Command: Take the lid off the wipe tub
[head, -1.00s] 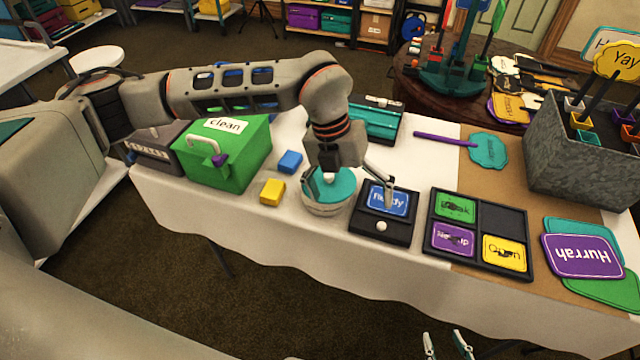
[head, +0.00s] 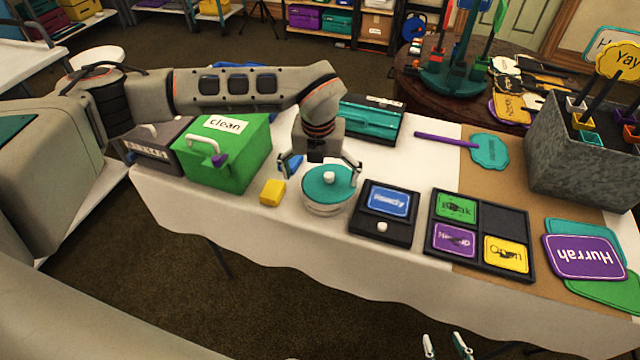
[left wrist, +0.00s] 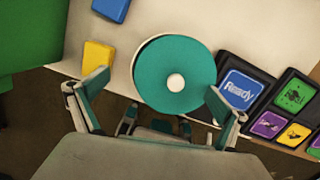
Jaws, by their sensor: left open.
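The wipe tub (head: 325,209) is a round pale tub near the front edge of the white-clothed table. Its teal lid (head: 316,186) with a white knob (head: 329,177) sits on top. My left gripper (head: 323,166) is open and empty, just behind and above the lid in the head view. In the left wrist view the lid (left wrist: 160,92) and knob (left wrist: 176,82) lie ahead, a little right of centre between the spread fingers. My right gripper (head: 445,341) shows only its fingertips at the bottom edge; they are apart and empty.
A green box (head: 235,160) marked "clean" stands left of the tub. A yellow block (head: 272,192) and a partly hidden blue block (head: 284,168) lie between. A black "Ready" stand (head: 385,227) is close on the right. A teal case (head: 370,122) lies behind.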

